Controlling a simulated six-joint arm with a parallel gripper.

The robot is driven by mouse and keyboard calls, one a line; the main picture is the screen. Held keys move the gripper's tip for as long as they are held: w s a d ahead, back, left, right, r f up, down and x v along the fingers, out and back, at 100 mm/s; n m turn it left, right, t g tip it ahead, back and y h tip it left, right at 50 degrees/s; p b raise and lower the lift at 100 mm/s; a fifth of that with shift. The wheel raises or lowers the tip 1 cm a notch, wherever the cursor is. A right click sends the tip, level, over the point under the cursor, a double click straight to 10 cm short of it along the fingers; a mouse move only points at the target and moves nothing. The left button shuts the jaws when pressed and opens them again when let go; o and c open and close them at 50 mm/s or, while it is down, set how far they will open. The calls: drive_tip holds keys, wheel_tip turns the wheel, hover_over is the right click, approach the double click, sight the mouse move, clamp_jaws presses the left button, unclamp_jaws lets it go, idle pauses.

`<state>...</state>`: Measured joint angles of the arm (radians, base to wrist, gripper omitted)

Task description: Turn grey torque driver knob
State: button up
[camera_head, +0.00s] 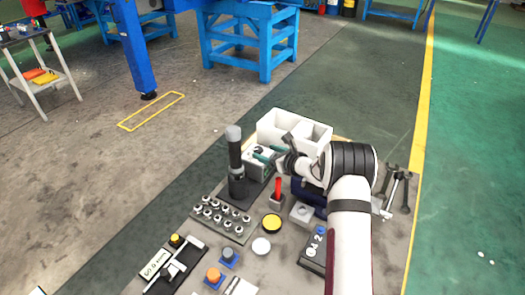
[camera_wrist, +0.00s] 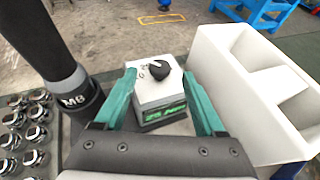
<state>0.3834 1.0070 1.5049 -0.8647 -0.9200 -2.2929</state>
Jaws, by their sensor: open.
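A tall black driver (camera_head: 236,160) with a grey cap (camera_head: 233,132) stands upright in a dark base. In the wrist view its dark body (camera_wrist: 48,40) is at upper left, above a collar marked M8; its top is cut off. A light grey box (camera_wrist: 155,92) with a black dial knob (camera_wrist: 159,68) and a green label is in the middle of the wrist view. My gripper (camera_wrist: 160,85) is open and empty, its green fingers on either side of the box in the picture. Whether they touch it is unclear. The driver is left of my gripper.
A white divided bin (camera_wrist: 245,90) stands close on the right of my gripper. A tray of several metal sockets (camera_head: 222,220) lies in front of the driver. A red-handled item (camera_head: 278,187), a yellow disc (camera_head: 271,223) and a white disc (camera_head: 261,246) are nearby.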

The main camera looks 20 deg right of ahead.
sight(258, 152)
drive_tip(key=shift+x, duration=1.45)
drive_tip(key=shift+c, duration=0.2)
clamp_jaws()
